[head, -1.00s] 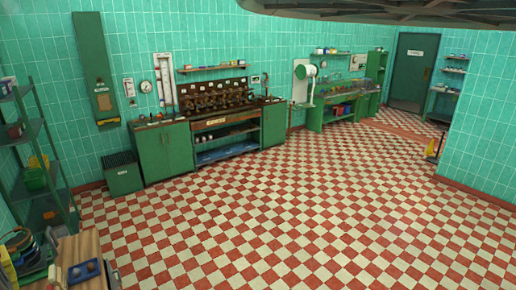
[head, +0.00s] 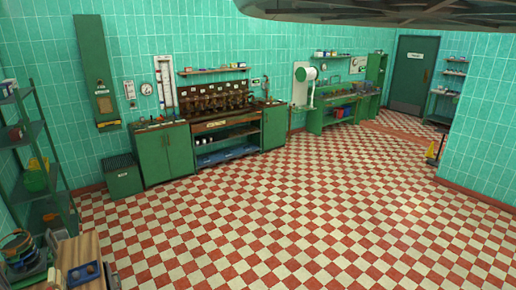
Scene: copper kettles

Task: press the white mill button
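My gripper is not in view. The white button of the mill cannot be made out in the head view. A white round-headed machine (head: 307,74) on a pale wall plate stands by the back wall, right of the middle. Whether it is the mill cannot be told at this size.
A green workbench (head: 166,151) with a rack of dark fittings (head: 214,98) lines the back wall. A green bin (head: 122,178) stands at its left. A shelf (head: 38,132) and wooden tabletop (head: 77,252) are at left. The checkered floor (head: 290,210) is clear.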

